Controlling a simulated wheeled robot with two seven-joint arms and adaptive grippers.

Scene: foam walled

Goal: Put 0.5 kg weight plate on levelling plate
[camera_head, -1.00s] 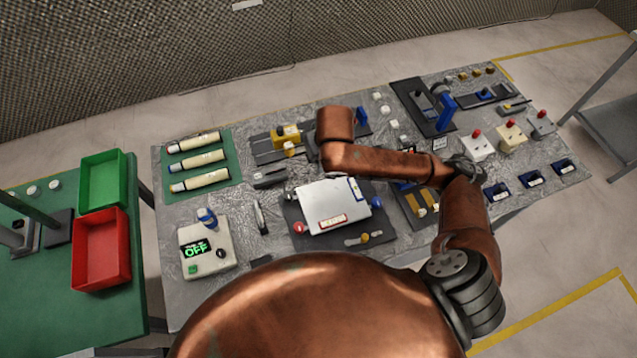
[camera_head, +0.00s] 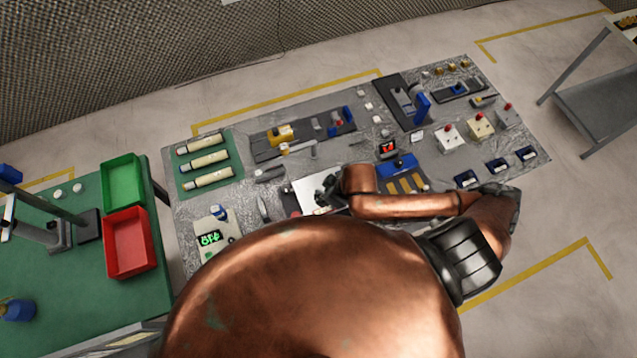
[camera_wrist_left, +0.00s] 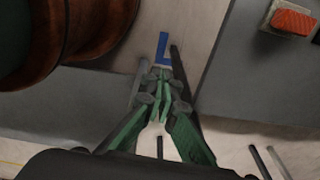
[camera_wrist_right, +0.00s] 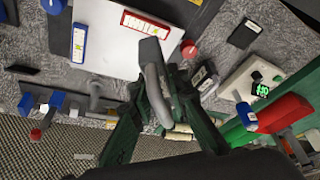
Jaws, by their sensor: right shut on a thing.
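The levelling plate is the white square plate (camera_head: 306,190) on a dark base at the middle of the bench. It also fills the upper part of the right wrist view (camera_wrist_right: 110,45), with a red-framed label and a blue-framed label. My right gripper (camera_head: 326,188) is above this plate in the head view. In the right wrist view it is shut on a grey slab-like piece with a rounded end (camera_wrist_right: 155,80), which looks like the weight plate seen edge-on. The piece overlaps the plate's edge; I cannot tell whether they touch. My left gripper (camera_wrist_left: 160,78) appears shut and empty, away from the bench.
A red knob (camera_wrist_right: 189,49) stands beside the levelling plate. A box with a green display (camera_head: 212,238) is at the bench's left front. Green (camera_head: 123,181) and red (camera_head: 128,242) bins stand on the green table at left. Several devices crowd the bench.

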